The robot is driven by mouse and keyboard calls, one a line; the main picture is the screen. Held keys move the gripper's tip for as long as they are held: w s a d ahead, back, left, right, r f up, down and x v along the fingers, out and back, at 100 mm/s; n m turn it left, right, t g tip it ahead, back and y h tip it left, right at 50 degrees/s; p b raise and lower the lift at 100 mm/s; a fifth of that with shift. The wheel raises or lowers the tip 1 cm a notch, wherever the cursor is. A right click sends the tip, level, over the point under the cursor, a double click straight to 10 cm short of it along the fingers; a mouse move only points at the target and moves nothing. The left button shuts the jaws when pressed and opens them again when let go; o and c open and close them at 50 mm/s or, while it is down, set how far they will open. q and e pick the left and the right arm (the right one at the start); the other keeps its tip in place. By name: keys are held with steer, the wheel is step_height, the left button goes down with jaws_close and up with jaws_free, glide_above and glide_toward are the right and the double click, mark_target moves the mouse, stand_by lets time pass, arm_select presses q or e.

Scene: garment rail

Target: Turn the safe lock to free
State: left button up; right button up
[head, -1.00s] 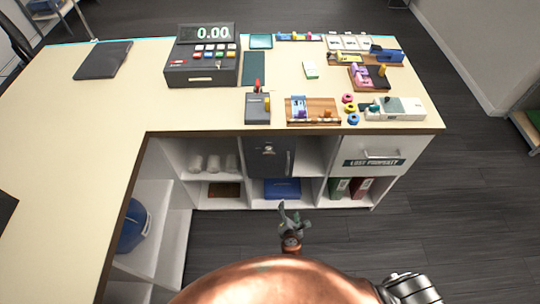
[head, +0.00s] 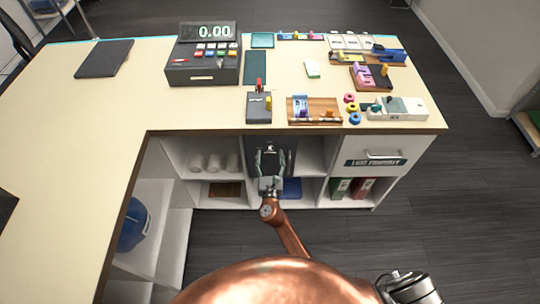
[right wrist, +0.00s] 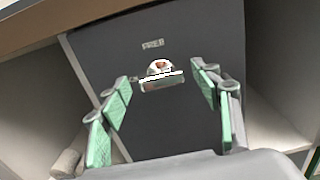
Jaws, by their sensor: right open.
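The dark grey safe (head: 284,149) stands in a shelf opening under the counter; it also fills the middle of the right wrist view (right wrist: 175,125). Its lock knob (right wrist: 161,75) is on the upper part of the door, with a pale bar across it and a "FREE" label (right wrist: 153,44) above. My right gripper (head: 270,152) is in front of the safe door. In the right wrist view its green-padded fingers (right wrist: 163,83) are spread apart on either side of the knob, with nothing between them held. Whether they touch the door cannot be told. My left gripper is not in view.
The counter edge (right wrist: 60,25) runs just above the safe. Shelves beside it hold white rolls (head: 213,162), a blue box (head: 291,188) and binders (head: 362,188). A drawer labelled "LOST PROPERTY" (head: 374,162) is at the right. The floor in front is clear.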

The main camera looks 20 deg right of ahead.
steer(key=shift+w+d, duration=0.1)
steer(key=shift+w, duration=0.25)
steer(key=shift+c, duration=0.4)
steer(key=c, duration=1.1)
